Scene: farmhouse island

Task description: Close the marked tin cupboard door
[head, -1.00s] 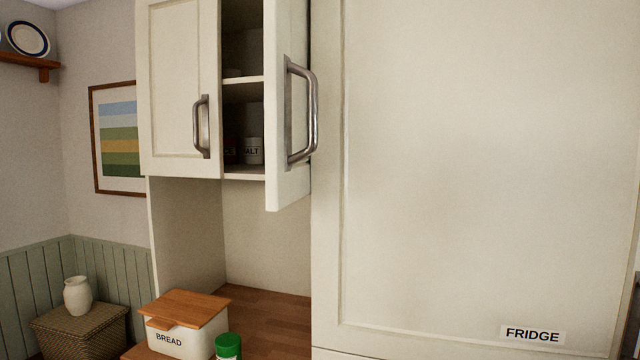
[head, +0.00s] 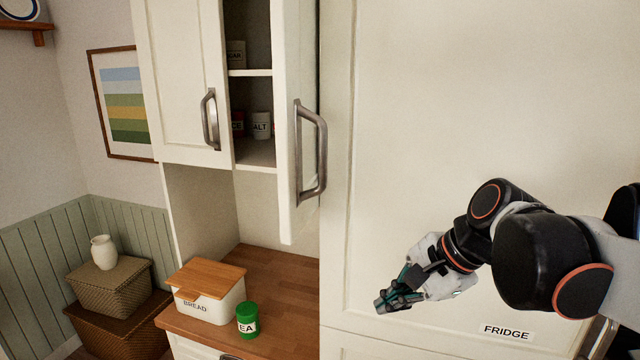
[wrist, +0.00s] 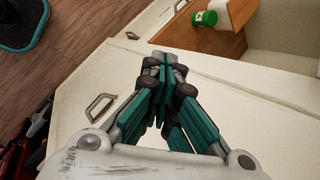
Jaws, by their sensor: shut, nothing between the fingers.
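The right-hand cupboard door (head: 297,110) of the white wall cupboard stands open, swung out toward me, with a metal bar handle (head: 322,150) on its face. Inside, shelves hold several labelled tins, one a white tin (head: 261,125) reading "ALT". I see no separate mark on the door. The left cupboard door (head: 183,75) is closed. My gripper (head: 382,305) is shut and empty, in front of the fridge, below and to the right of the open door and apart from it. In the wrist view my gripper (wrist: 160,62) shows its fingers together, and the open door is not recognisable.
The tall fridge front (head: 430,120) fills the right side. Wicker baskets and a vase (head: 104,252) are at the left. Space before the open door looks clear.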

